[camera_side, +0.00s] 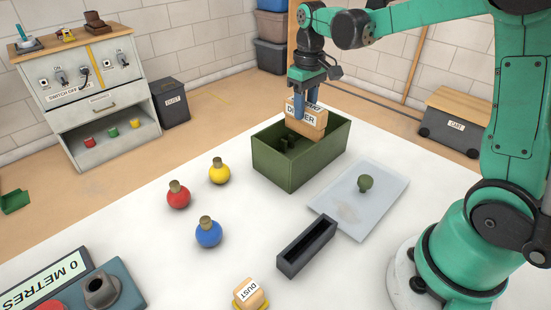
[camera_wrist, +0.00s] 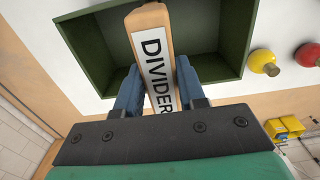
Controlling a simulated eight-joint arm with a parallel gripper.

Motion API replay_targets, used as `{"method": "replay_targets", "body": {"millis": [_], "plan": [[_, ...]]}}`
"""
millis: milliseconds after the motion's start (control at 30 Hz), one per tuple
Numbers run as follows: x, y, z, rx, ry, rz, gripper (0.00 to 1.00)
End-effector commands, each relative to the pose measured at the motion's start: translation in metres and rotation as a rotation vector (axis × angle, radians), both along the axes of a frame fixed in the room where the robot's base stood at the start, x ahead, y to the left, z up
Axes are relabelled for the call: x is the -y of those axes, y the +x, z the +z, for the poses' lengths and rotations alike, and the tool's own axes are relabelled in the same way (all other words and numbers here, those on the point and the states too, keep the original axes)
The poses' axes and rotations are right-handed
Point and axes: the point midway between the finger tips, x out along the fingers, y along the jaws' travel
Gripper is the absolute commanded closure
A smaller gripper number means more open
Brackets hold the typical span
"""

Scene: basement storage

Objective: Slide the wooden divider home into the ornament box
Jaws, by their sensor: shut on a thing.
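The wooden divider (camera_side: 307,119), with a label reading DIVIDER, is held upright in my gripper (camera_side: 306,106). The blue fingers are shut on it from both sides. The divider is over the green ornament box (camera_side: 285,174), near its right and far part in the side view. Whether its lower edge is inside the box is hard to tell. In the wrist view the divider (camera_wrist: 151,50) stands between the fingers (camera_wrist: 157,85), with the open green box (camera_wrist: 241,40) around and behind it. Inside the box a dark green fitting (camera_side: 287,144) shows; its details are unclear.
A grey lid with a green knob (camera_side: 366,182) lies right of the box. An empty dark slotted holder (camera_side: 306,247) is in front. Red (camera_side: 178,196), yellow (camera_side: 219,172) and blue (camera_side: 209,233) ornaments stand to the left. A DUST block (camera_side: 250,293) is at the front.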

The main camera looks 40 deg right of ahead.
Motion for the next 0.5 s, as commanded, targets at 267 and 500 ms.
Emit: {"method": "replay_targets", "body": {"millis": [267, 500], "plan": [[0.0, 0.0, -0.018, 0.0, 0.0, 0.0, 1.0], [0.0, 0.0, -0.021, 0.0, 0.0, 0.0, 1.0]]}}
